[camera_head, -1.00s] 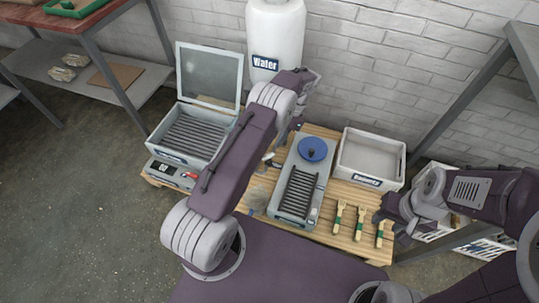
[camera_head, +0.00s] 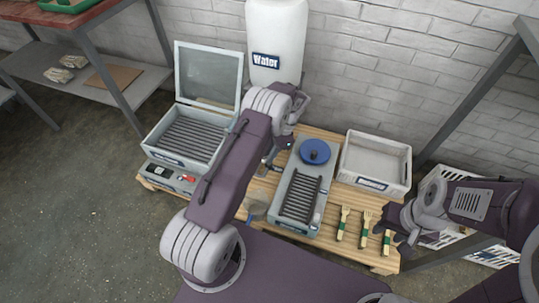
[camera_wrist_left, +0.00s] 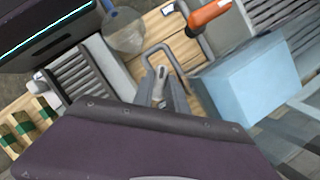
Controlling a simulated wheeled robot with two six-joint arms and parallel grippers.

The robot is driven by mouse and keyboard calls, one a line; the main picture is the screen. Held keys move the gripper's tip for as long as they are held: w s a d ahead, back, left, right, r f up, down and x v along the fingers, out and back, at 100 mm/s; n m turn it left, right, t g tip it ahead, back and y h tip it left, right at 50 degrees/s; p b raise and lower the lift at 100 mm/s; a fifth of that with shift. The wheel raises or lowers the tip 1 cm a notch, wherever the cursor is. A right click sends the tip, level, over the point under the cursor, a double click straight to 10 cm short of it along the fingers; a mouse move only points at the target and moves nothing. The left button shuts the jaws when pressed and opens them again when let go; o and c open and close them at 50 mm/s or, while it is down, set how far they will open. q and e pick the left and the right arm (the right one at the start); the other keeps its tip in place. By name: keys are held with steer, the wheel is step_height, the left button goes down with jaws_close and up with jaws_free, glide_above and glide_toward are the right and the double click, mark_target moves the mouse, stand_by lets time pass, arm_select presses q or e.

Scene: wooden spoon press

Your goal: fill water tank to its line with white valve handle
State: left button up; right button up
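The white water container (camera_head: 277,35), labelled Water, stands at the back. In the left wrist view, a small white handle (camera_wrist_left: 161,82) lies between the two grey fingers of my left gripper (camera_wrist_left: 164,90). I cannot tell whether they clamp it. A pale blue block-shaped volume (camera_wrist_left: 252,80), apparently water in a clear tank, is right of the fingers; its fill line cannot be made out. My right gripper (camera_head: 402,224) is low at the right, its fingers unclear.
A grey ribbed box (camera_head: 190,140) with a raised lid stands left. A metal loop (camera_wrist_left: 160,52) and orange handle (camera_wrist_left: 208,18) are near my left gripper.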

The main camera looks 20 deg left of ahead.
arm_select(q)
jaws_close()
steer(key=shift+r+p, duration=0.2)
steer(key=shift+p, duration=0.35)
steer(key=m+t+p, duration=0.1)
steer(key=m+p, duration=0.1)
steer(key=p, duration=0.1)
steer(key=m+y+p, duration=0.1)
steer(key=m+p, duration=0.2)
steer(key=p, duration=0.1)
steer(key=shift+s+d+r+m+t, duration=0.1)
steer(key=shift+m+t, duration=0.2)
steer(key=shift+t, duration=0.1)
steer(key=shift+f+m+t+y+p, duration=0.15)
steer(key=shift+m+t+p, duration=0.15)
steer(key=shift+m+p, duration=0.5)
steer(key=shift+f+m+t+y+p, duration=0.15)
steer(key=shift+m+t+p, duration=0.15)
steer(key=shift+m+p, duration=0.5)
steer(key=shift+m, duration=0.3)
steer(key=shift+o, duration=2.1)
jaws_free()
